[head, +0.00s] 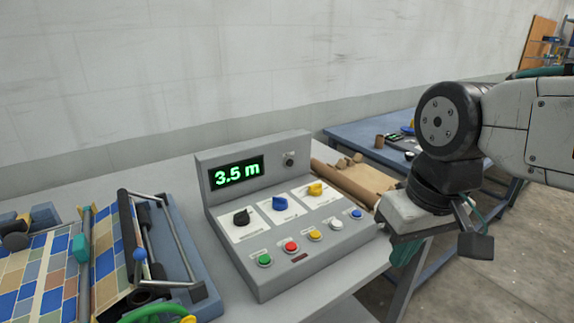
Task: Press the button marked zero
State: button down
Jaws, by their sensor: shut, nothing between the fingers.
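My gripper (403,252) is to the right of the box, beyond the blue button and apart from the buttons. It points downward, shut and empty, its fingertips partly hard to make out.
Above the buttons are black (241,217), blue (280,202) and yellow (315,188) knobs. A blue-framed press with rollers and a tiled sheet (60,265) stands at left. Brown rolls (345,184) lie behind the box. A blue bench (360,133) is at the back right.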

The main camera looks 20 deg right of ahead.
aim_at(290, 163)
jog(key=w+a+t+y, duration=0.2)
jog(key=w+a, duration=0.1)
jog(key=w, duration=0.6)
jog(key=w+a+t+y, duration=0.2)
jog(key=w+a, duration=0.1)
jog(key=w, duration=0.6)
jog(key=w+d+f+m+t+h, duration=0.1)
jog(key=w+d+f, duration=0.1)
jog(key=w, duration=0.2)
jog(key=w+d+f+m+t, duration=0.1)
jog(key=w+d+f+m, duration=0.1)
jog(key=w, duration=0.3)
jog(key=w+d+f+m+t+h, duration=0.1)
jog(key=w+d+f+m, duration=0.1)
jog(key=w, duration=0.2)
jog(key=shift+w+f+h, duration=0.15)
jog(key=shift+w+h, duration=0.15)
jog(key=shift+a, duration=0.1)
jog(key=shift+w+a, duration=0.45)
jog(key=shift+w, duration=0.95)
jog(key=shift+w+a, duration=0.45)
jog(key=shift+w, duration=0.9)
jog(key=shift+w+a, duration=0.45)
jog(key=shift+w, duration=0.95)
jog(key=shift+w, duration=0.1)
jog(key=shift+w+a, duration=0.15)
jog(key=shift+w, duration=0.2)
